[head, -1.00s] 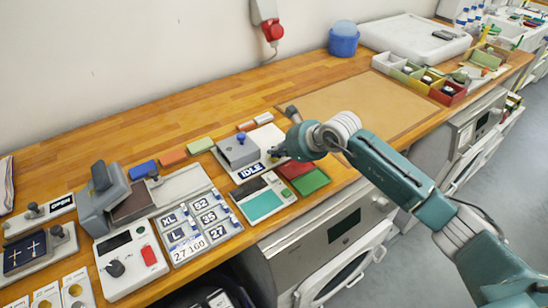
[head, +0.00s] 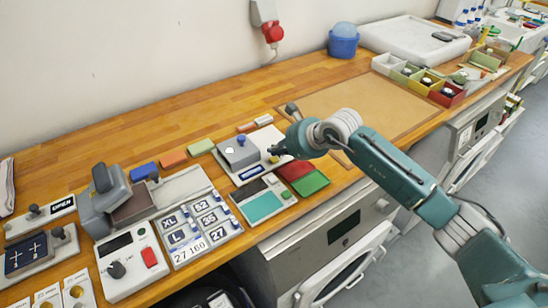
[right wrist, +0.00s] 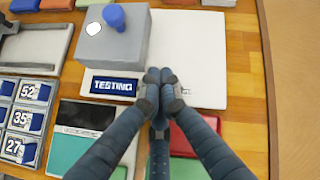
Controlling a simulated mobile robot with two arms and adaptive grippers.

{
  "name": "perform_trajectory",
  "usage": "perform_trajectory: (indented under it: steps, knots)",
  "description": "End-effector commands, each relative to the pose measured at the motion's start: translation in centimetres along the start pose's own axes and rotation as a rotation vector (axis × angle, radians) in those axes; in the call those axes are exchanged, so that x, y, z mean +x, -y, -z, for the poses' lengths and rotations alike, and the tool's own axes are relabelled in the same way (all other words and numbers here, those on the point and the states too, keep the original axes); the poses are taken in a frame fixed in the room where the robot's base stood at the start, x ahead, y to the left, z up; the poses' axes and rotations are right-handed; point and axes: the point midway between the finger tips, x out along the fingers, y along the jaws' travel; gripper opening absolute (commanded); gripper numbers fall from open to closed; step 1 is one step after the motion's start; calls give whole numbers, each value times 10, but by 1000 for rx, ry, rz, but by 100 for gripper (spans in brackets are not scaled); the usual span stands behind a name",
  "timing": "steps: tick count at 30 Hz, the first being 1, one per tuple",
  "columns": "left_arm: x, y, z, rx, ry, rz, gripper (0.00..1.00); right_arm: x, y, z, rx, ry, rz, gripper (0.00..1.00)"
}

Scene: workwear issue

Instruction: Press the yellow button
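No yellow button shows in either view; the spot under my fingertips is hidden. A tester with a white base plate (right wrist: 204,62) carries a grey block (right wrist: 112,45), a blue knob (right wrist: 115,16) and a lit white round lamp (right wrist: 94,28). Its display (right wrist: 114,86) reads "TESTING". In the head view the tester's grey block (head: 234,157) stands near the front of the bench. My right gripper (right wrist: 159,76) has its fingertips together, with nothing seen between them, at the plate's front part beside the display. In the head view the right gripper (head: 273,152) reaches in from the right. My left gripper is not in view.
A teal-screened device (head: 264,206) and red and green pads (head: 311,183) lie in front of the tester. A size-label panel (head: 197,232) stands to the left. A brown mat (head: 385,110) lies open behind my right arm. Coloured bins (head: 447,95) stand farther right.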

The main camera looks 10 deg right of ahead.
Motion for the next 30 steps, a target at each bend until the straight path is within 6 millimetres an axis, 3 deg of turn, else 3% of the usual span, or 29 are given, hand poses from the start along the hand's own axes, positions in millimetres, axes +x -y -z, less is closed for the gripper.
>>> perform_trajectory:
  steps: [8,22,30]
  knots:
    - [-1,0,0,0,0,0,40,-1,1,-1,0,1,0,0]
    - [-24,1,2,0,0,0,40,-32,13,-30,-1,1,0,0]
    - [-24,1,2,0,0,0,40,-35,14,-33,0,0,0,0]
